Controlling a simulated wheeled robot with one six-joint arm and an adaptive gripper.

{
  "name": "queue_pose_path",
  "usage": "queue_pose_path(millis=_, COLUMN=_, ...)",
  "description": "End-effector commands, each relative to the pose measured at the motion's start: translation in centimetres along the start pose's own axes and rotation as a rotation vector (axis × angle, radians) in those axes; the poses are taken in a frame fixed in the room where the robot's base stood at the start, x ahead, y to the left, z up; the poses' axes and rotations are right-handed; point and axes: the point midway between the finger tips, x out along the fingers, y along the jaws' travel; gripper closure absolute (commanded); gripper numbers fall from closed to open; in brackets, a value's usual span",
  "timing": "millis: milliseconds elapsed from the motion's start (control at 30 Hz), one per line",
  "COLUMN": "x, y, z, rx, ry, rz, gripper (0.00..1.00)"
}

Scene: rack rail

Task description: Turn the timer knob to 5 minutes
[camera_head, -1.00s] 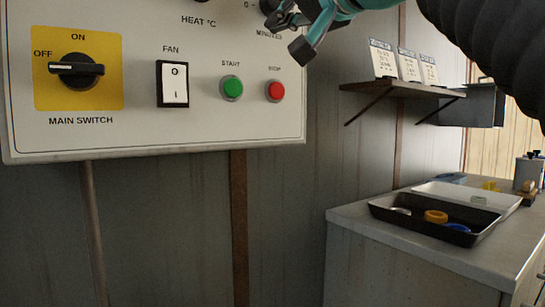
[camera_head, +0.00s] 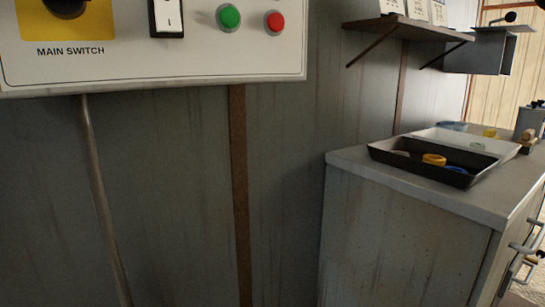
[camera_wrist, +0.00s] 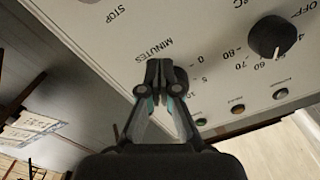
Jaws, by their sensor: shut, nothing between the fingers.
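In the wrist view the white control panel (camera_wrist: 212,30) appears turned over, with the MINUTES label and the marks 0, 5 and 10 beside my gripper (camera_wrist: 160,68). My gripper's fingers are together and empty, in front of the timer's place on the panel. In the head view only the panel's lower part (camera_head: 210,62) shows; the timer and my gripper are out of that view.
The black heat knob (camera_wrist: 270,38) is right of my gripper in the wrist view, with an orange lamp (camera_wrist: 238,108) below. The head view shows the green START button (camera_head: 229,17), red STOP button (camera_head: 274,22), a shelf (camera_head: 408,30) and a counter (camera_head: 345,158) with a black tray (camera_head: 392,160).

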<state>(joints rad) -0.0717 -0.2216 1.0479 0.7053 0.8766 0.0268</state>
Motion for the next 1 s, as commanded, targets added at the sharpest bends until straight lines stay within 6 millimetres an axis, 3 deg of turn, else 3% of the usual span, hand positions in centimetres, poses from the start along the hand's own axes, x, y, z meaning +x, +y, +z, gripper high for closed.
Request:
queue_pose_path(millis=500, x=-4.9, y=0.1, z=0.1, rx=-0.001, ry=-0.001, rz=0.002, gripper=1.0)
queue_pose_path(millis=867, x=-5.0, y=0.1, z=0.2, rx=0.0, ry=-0.005, rz=0.003, gripper=1.0)
queue_pose_path(millis=1000, x=-4.7, y=1.9, z=1.9, rx=0.009, ry=-0.033, rz=0.047, gripper=1.0)
